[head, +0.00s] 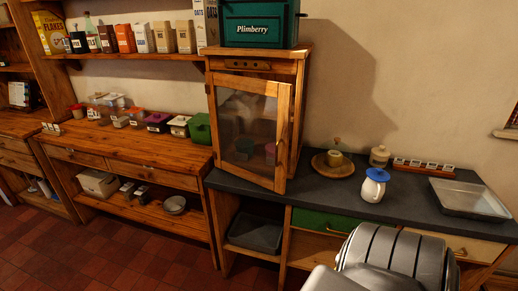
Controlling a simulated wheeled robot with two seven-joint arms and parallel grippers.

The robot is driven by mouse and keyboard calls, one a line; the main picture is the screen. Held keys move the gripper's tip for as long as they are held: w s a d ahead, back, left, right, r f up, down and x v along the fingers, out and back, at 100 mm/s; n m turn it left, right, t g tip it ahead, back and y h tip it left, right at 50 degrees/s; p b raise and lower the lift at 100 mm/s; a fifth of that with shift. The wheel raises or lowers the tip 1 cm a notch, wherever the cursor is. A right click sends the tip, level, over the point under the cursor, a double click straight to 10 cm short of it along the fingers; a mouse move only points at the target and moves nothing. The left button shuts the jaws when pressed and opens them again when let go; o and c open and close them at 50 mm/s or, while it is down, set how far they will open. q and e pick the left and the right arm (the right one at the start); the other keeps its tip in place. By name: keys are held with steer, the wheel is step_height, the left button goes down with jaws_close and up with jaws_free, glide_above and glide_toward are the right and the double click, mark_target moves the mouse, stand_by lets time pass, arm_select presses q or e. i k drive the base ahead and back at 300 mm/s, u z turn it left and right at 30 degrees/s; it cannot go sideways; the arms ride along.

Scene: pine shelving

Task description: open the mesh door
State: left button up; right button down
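The mesh door (246,123) is a wooden frame around a dark, see-through panel, on the front of a pine cabinet (299,112) standing on the dark counter. The door looks slightly ajar: its right edge stands out from the cabinet front and its lower right corner reaches forward over the counter. Its left edge stays against the cabinet. Dim greenish and reddish items show through the panel. No handle can be made out clearly. Neither gripper is in view; only a grey-white part of my own arm shows at the bottom right.
A green Plimberry box (259,24) sits on the cabinet. Right of the door, the dark counter (330,194) holds a round board (320,163), a white jug with blue lid (374,186), a jar (380,156) and a metal tray (468,199). A green tub (200,130) stands to the left.

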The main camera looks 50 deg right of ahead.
mark_target(283, 92)
steer(key=u, duration=1.15)
steer(key=k, duration=0.95)
steer(key=z, duration=1.4)
